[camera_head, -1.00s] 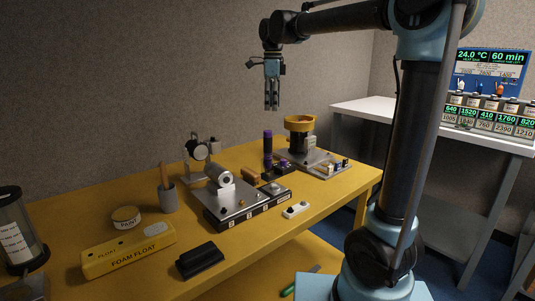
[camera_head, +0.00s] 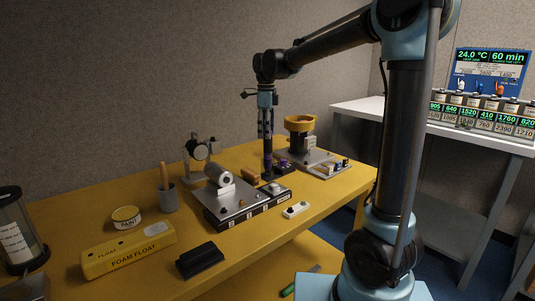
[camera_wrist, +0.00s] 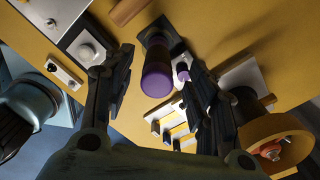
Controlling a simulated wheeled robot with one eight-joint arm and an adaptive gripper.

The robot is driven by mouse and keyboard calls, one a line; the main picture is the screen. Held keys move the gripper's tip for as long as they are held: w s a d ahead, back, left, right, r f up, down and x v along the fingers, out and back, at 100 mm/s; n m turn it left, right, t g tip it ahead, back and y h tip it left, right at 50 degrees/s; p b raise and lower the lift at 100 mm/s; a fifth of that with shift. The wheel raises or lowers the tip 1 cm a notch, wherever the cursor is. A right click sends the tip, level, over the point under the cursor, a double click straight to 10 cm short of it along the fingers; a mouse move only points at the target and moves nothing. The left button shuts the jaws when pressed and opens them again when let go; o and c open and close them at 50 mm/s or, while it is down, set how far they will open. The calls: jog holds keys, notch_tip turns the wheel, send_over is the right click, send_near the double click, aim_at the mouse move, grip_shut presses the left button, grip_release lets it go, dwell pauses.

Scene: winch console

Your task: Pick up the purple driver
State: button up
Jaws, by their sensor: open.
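The purple driver (camera_head: 267,160) stands upright on a dark base on the yellow table, with a purple grip and dark lower part. In the wrist view its round purple top (camera_wrist: 157,80) faces the camera between the fingers. My gripper (camera_head: 266,135) is open and points down, directly over the driver, its fingers at about the height of the driver's top. In the wrist view my gripper (camera_wrist: 158,85) has one finger on each side of the driver, with gaps showing. I cannot tell whether either finger touches it. The driver's upper end is partly hidden in the head view.
A winch with a yellow drum (camera_head: 299,124) stands close to the right. A metal plate with a roller (camera_head: 218,173) lies to the left, with a wooden handle (camera_head: 250,174) beside it. A small purple knob (camera_wrist: 183,75) sits near the right finger.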

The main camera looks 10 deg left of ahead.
aim_at(268, 143)
jog(key=shift+d+f, duration=0.15)
jog(key=shift+f, duration=1.35)
jog(key=shift+d+f, duration=0.15)
jog(key=shift+f, duration=1.3)
jog(key=shift+c, duration=0.2)
grip_shut()
